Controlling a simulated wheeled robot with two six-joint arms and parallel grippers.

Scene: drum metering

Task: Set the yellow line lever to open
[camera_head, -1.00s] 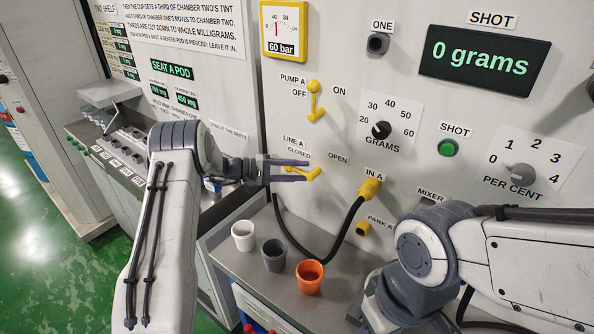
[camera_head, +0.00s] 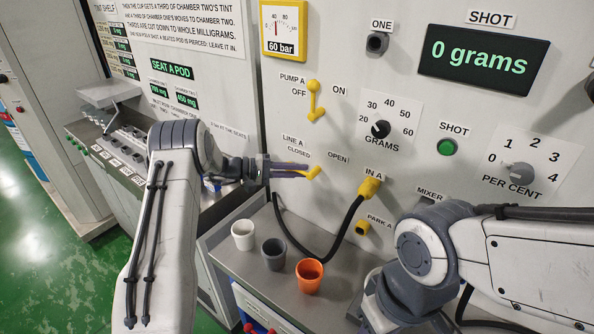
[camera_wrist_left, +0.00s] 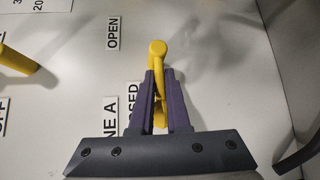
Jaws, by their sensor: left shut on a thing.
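The yellow line lever (camera_head: 314,172) is on the panel below the LINE A, CLOSED and OPEN labels. Its handle lies toward the CLOSED side. My left gripper (camera_head: 306,171) reaches in from the left and is shut on this handle. In the left wrist view the lever's round yellow end (camera_wrist_left: 157,48) shows just beyond the fingertips, and its stem runs back between the two purple fingers (camera_wrist_left: 160,85). The fingers hide part of the stem. My right arm shows at the lower right, but its gripper is not in view.
A yellow pump lever (camera_head: 315,100) is above the line lever. A black hose with a yellow plug (camera_head: 369,187) is at IN A, to the lower right. White (camera_head: 243,235), grey (camera_head: 274,254) and orange (camera_head: 309,275) cups stand on the shelf below.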

